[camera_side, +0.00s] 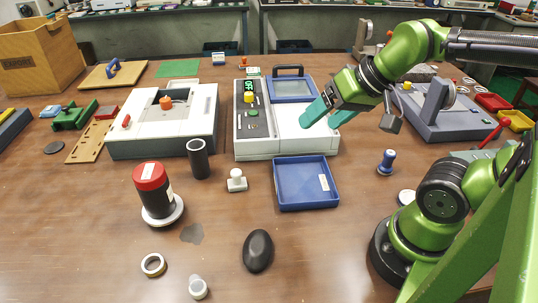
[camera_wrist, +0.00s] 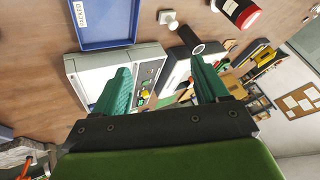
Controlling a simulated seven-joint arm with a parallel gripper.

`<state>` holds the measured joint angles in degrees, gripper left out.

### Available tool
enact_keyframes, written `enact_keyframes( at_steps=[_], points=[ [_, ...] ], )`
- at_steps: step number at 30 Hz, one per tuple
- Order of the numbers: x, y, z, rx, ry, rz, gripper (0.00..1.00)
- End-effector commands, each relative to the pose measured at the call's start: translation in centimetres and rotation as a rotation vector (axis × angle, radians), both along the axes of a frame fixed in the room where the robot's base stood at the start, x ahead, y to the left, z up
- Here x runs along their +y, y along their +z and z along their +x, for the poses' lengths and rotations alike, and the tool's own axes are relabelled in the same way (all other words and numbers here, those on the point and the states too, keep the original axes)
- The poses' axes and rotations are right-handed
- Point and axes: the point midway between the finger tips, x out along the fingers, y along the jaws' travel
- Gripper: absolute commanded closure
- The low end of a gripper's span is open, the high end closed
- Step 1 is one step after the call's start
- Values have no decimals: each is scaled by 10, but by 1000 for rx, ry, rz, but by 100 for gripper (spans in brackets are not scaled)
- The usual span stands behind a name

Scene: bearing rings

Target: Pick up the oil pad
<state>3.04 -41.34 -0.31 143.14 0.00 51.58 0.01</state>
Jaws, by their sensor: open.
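No item is clearly marked as the oil pad, and I cannot tell which one it is. Small candidates are a white knobbed piece (camera_side: 236,181) left of the blue tray (camera_side: 306,205), a blue knobbed piece (camera_side: 387,160) to its right, and a black oval object (camera_side: 258,251) at the front. My gripper (camera_side: 326,117) has teal fingers, open and apart, with nothing between them. It is over the right part of the white-and-grey machine (camera_side: 287,146). In the wrist view my gripper (camera_wrist: 160,76) shows the same machine (camera_wrist: 98,65) beyond its fingers.
A red-topped black cylinder (camera_side: 152,190) stands on a white disc, with a dark tube (camera_side: 198,159) near it. A ring (camera_side: 153,265) and a small white cup (camera_side: 198,288) lie at the front. A second white machine (camera_side: 164,133) stands left. Bare table lies front right of centre.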

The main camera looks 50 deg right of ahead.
Motion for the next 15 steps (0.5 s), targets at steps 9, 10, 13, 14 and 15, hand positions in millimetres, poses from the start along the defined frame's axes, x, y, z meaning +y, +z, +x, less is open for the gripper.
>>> enact_keyframes(
  at_steps=[9,10,13,14,15],
  points=[
    [-194,-56,-28,400,-166,-123,27],
    [-209,-60,-37,438,-132,-137,27],
    [-242,-70,-66,536,2,-168,27],
    [-248,-71,-73,556,46,-177,27],
    [-253,-72,-79,572,108,-190,27]
  ],
)
